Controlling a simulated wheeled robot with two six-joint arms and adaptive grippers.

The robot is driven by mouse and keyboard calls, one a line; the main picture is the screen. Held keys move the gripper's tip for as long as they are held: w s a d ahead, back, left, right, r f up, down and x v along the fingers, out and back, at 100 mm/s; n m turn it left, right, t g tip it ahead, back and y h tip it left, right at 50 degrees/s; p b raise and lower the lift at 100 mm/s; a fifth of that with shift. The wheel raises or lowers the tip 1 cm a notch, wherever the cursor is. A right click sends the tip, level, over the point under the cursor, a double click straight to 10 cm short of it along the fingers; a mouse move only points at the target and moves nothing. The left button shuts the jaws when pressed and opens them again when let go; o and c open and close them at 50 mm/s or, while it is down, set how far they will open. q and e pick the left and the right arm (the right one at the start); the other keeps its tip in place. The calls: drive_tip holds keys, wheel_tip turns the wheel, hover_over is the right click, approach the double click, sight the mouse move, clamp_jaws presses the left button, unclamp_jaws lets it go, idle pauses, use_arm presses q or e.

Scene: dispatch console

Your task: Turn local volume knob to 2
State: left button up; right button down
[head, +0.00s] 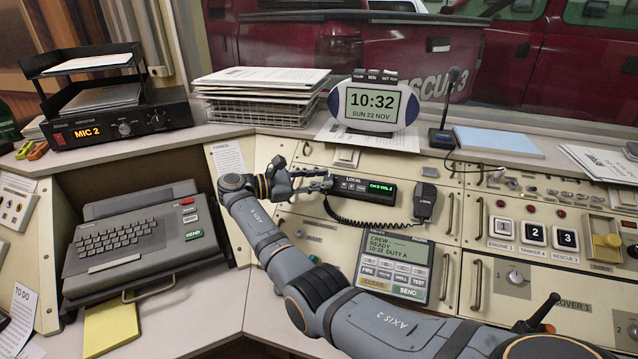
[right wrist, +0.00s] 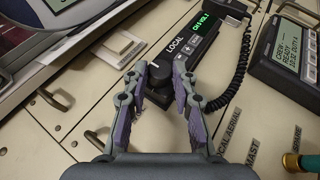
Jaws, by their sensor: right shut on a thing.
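The black LOCAL radio unit (head: 362,189) sits on the sloped console panel. Its green display (head: 381,193) seems to read a channel and "VOL 2", though the small digits are hard to make out. My right gripper (head: 325,185) is at the unit's left end. In the right wrist view, its two fingers (right wrist: 161,78) are closed around the dark volume knob (right wrist: 160,73) at the end of the unit (right wrist: 185,48). The fingers hide much of the knob, so I cannot see its pointer. My left gripper is out of view.
A handset (head: 424,202) with a coiled cord (head: 365,224) is right of the radio. A keypad terminal (head: 394,265) lies below it. The clock (head: 374,104) and microphone (head: 441,137) stand on the ledge behind. Switches and handles fill the panel at right.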

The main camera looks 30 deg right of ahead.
drive_tip(key=c, duration=1.5)
unclamp_jaws()
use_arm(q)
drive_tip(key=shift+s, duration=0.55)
use_arm(e)
drive_tip(key=o, duration=0.4)
drive_tip(key=shift+o, duration=0.2)
drive_tip(key=shift+a, duration=0.25)
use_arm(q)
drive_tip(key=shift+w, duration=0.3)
use_arm(e)
drive_tip(key=w+a, duration=0.1)
drive_tip(key=a, duration=0.5)
drive_tip(key=shift+a+r, duration=0.35)
drive_tip(key=shift+w, duration=0.1)
